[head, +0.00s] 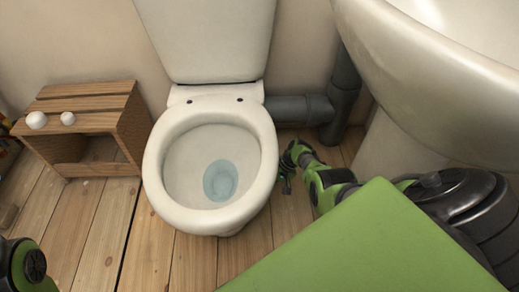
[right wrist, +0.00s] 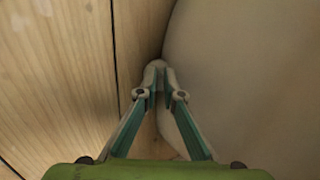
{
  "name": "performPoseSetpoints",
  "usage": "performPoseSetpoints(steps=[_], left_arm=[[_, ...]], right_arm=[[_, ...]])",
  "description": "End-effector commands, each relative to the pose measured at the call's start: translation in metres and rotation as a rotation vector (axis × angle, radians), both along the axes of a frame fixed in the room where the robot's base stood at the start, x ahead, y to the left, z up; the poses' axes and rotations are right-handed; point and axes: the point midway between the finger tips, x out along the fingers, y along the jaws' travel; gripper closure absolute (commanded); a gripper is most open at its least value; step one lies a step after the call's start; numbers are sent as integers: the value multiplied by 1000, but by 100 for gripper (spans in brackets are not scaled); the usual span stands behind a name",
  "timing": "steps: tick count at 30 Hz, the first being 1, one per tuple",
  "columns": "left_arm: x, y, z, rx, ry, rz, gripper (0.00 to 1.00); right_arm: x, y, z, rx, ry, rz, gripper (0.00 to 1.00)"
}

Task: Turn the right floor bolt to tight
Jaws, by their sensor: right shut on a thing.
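The toilet (head: 255,130) stands against the wall in the head view, and its pale base (right wrist: 240,70) fills the right side of the right wrist view. My right gripper (head: 287,168) reaches low beside the right of the bowl. In the right wrist view its two fingers (right wrist: 160,82) close around a small pale bolt cap (right wrist: 158,64), where the base meets the floor. The right floor bolt is hidden in the head view, and its tightness cannot be seen. My left gripper's fingers are out of view.
A wooden cabinet (head: 128,118) with two white knobs stands left of the toilet. A grey drain pipe (head: 300,108) runs behind my right gripper. A white basin (head: 440,80) overhangs at the right. Plank floor (head: 105,215) is clear at front left.

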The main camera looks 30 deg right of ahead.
Motion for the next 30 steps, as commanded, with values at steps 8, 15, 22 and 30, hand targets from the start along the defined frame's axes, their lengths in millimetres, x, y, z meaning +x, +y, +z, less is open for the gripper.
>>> performPoseSetpoints(steps=[8, 15, 22, 30], left_arm=[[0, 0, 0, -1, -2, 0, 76], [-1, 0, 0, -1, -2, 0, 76], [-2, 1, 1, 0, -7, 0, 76], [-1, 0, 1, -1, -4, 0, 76]], right_arm=[[0, 0, 0, 0, 1, -5, 100], [0, 0, 0, 0, 0, -4, 76], [0, 0, 0, 1, 0, -3, 76], [0, 0, 0, -23, -23, 50, 76]])
